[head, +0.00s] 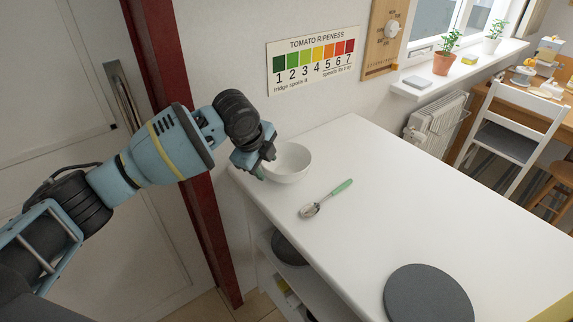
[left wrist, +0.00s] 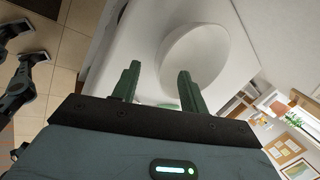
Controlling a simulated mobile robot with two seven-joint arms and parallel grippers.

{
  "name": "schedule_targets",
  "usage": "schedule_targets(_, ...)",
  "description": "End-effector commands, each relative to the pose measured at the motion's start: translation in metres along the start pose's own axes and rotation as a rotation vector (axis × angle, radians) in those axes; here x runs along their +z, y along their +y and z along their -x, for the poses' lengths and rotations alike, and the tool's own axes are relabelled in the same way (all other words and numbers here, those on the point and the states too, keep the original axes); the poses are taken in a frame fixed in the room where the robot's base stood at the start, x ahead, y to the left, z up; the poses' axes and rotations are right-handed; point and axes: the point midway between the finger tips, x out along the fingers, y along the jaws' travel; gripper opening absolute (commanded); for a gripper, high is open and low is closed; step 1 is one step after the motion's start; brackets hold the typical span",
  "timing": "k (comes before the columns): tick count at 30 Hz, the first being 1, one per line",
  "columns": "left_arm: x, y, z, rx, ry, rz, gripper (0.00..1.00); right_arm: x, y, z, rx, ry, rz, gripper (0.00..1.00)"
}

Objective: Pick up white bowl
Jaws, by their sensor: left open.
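The white bowl (head: 290,162) stands upright at the far left end of the white counter in the head view. My left gripper (head: 263,170) is at the bowl's left side, and its tip partly overlaps the bowl there. In the left wrist view the bowl (left wrist: 195,55) lies just beyond my two open green fingers (left wrist: 157,82), towards the right one. Nothing is held between the fingers. I cannot tell whether a finger touches the bowl's rim.
A round dark grey plate or mat (head: 428,295) lies nearer. The wall with a tomato chart (head: 313,60) is behind the bowl. The counter's middle is clear.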

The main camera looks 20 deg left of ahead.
Motion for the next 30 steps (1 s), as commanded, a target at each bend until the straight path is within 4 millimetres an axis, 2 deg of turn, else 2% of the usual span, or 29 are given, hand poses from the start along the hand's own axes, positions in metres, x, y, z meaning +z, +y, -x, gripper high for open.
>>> schedule_targets(3, -0.001, 0.001, -0.013, 0.003, 0.0, 0.0, 0.44, 0.001, -0.001, -0.001, 0.0, -0.002, -0.003, 0.36)
schedule_targets(9, -0.002, 0.0, -0.018, 0.001, 0.0, 0.0, 0.44, -0.004, 0.0, -0.003, 0.001, 0.008, -0.001, 0.36)
schedule_targets(19, -0.007, -0.001, -0.061, 0.003, 0.0, 0.001, 0.44, 0.003, 0.003, -0.003, 0.0, -0.004, 0.007, 0.36)
schedule_targets(28, -0.007, -0.002, -0.065, -0.001, 0.0, 0.0, 0.44, 0.003, 0.004, -0.003, 0.0, -0.005, 0.011, 0.36)
schedule_targets(30, -0.007, -0.002, -0.064, -0.001, 0.0, 0.0, 0.37, 0.003, 0.004, -0.003, 0.0, -0.005, 0.011, 0.36)
